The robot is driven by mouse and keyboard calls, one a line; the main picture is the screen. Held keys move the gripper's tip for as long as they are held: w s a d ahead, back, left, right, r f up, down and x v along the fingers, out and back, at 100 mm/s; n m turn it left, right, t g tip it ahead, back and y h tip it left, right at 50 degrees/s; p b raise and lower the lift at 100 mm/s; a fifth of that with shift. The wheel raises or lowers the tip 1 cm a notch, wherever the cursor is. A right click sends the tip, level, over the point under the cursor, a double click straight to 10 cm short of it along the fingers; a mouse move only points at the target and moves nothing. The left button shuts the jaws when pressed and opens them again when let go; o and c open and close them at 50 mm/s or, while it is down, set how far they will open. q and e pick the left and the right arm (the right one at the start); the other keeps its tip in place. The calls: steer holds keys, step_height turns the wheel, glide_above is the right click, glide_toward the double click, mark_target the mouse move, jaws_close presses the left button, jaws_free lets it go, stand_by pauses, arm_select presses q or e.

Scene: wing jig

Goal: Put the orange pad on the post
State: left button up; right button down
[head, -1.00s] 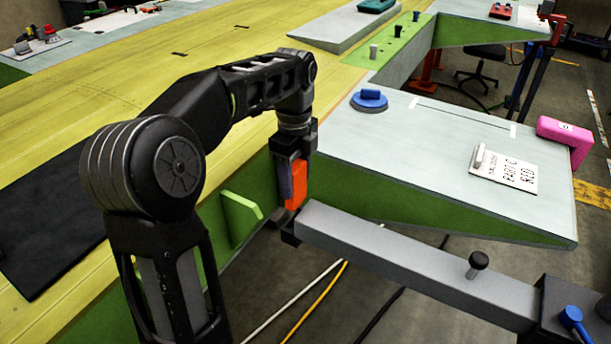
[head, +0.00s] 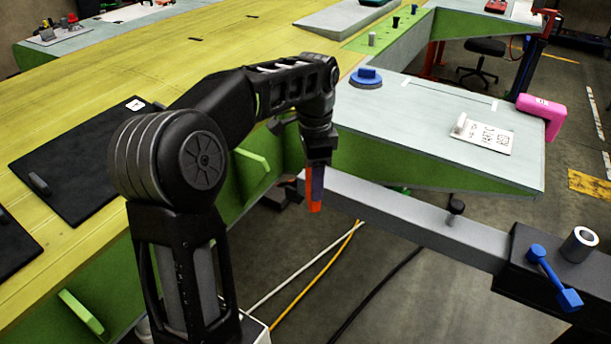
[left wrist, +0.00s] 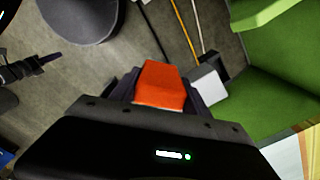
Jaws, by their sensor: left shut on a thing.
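The orange pad (head: 316,202) is held between the fingers of my left gripper (head: 315,182), its lower end pointing down. In the left wrist view the pad (left wrist: 160,84) shows as an orange block between the dark fingers. In the head view the pad is in front of the left part of a long grey beam (head: 390,212); I cannot tell whether they touch. A short dark post with a round head (head: 456,207) stands on the beam, to the right of the pad. I cannot be sure it is the task's post. My right gripper is not in view.
The beam runs right to a black block with a blue handle (head: 545,272) and a metal cylinder (head: 580,246). Behind it, a grey panel carries a blue round piece (head: 366,78), a label card and a pink clamp (head: 541,112). Cables lie on the floor below.

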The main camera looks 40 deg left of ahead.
arm_select(q)
steer(key=w+d+f+n, duration=0.1)
steer(key=d+f+n, duration=0.1)
steer(key=d, duration=0.3)
steer(key=w+d+f+n, duration=0.1)
steer(key=d+f+n, duration=0.1)
steer(key=d, duration=0.4)
steer(key=w+d+f+n, duration=0.2)
steer(key=d+n, duration=0.2)
steer(key=d, duration=0.2)
steer(key=shift+w+d+n, duration=0.1)
steer(key=shift+d+n, duration=0.15)
steer(key=shift+n, duration=0.05)
steer(key=shift+r, duration=0.1)
